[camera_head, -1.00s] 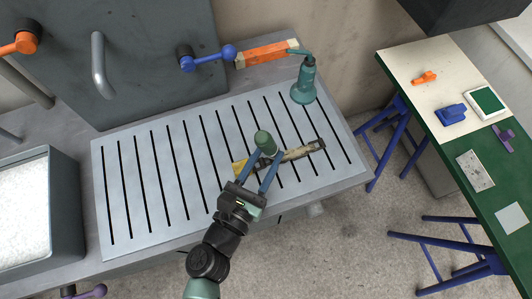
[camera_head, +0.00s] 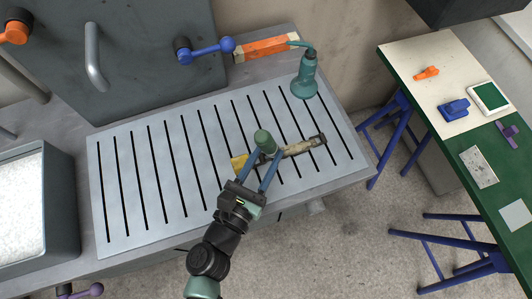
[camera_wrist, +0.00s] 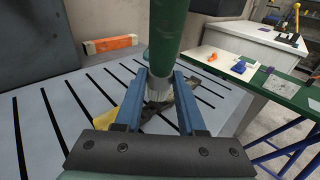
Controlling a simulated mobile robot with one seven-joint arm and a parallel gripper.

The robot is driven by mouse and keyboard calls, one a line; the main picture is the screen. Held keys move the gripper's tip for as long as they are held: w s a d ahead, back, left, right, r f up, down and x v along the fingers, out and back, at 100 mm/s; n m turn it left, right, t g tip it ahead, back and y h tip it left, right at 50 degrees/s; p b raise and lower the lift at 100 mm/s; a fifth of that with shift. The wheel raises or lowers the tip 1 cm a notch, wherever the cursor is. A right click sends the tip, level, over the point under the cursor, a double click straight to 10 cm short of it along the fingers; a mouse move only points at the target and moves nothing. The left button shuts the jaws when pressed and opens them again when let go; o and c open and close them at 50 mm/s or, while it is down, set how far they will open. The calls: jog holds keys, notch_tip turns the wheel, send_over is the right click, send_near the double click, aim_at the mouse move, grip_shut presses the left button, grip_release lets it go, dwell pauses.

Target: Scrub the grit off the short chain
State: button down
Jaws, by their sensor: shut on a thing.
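My gripper (camera_head: 267,158) is shut on a green-handled brush (camera_head: 264,140), held upright over the slatted metal grate (camera_head: 150,205). In the wrist view the green handle (camera_wrist: 168,40) rises between the blue fingers, and pale bristles (camera_wrist: 158,92) show below it. The short chain (camera_head: 300,148) lies on the grate, tan and dirty, with a dark right end and a yellow piece (camera_head: 239,163) at its left. The brush stands over the chain's middle, and its bristles appear to touch it. My fingers hide part of the chain.
A teal bottle (camera_head: 305,80) stands at the grate's back right, before an orange block (camera_head: 265,51). A bin of white grains (camera_head: 62,215) is at the left. A blue-handled lever (camera_head: 210,48) juts from the grey panel. A side table (camera_head: 445,85) holds small parts. The grate's left is clear.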

jog(key=shift+f+b, duration=0.55)
jog(key=shift+f, duration=0.1)
jog(key=shift+d, duration=0.1)
jog(key=shift+w+d+r, duration=0.1)
jog(key=shift+w+d, duration=0.15)
jog(key=shift+d, duration=0.3)
jog(key=shift+w+d+f, duration=0.2)
jog(key=shift+w+d, duration=0.05)
jog(key=shift+d, duration=0.5)
jog(key=shift+w+d+r, duration=0.1)
jog(key=shift+w+d, duration=0.15)
jog(key=shift+d, duration=0.45)
jog(key=shift+w+d+r, duration=0.1)
jog(key=shift+w+d, duration=0.1)
jog(key=shift+d, duration=0.45)
jog(key=shift+w+d+f, duration=0.15)
jog(key=shift+w+d, duration=0.1)
jog(key=shift+d, duration=0.4)
jog(key=shift+w+d, duration=0.25)
jog(key=shift+d, duration=0.45)
jog(key=shift+w+d, duration=0.25)
jog(key=shift+d, duration=0.4)
jog(key=shift+w+d, duration=0.25)
jog(key=shift+d, duration=0.45)
jog(key=shift+w+d, duration=0.2)
jog(key=shift+d, duration=0.45)
jog(key=shift+f, duration=0.1)
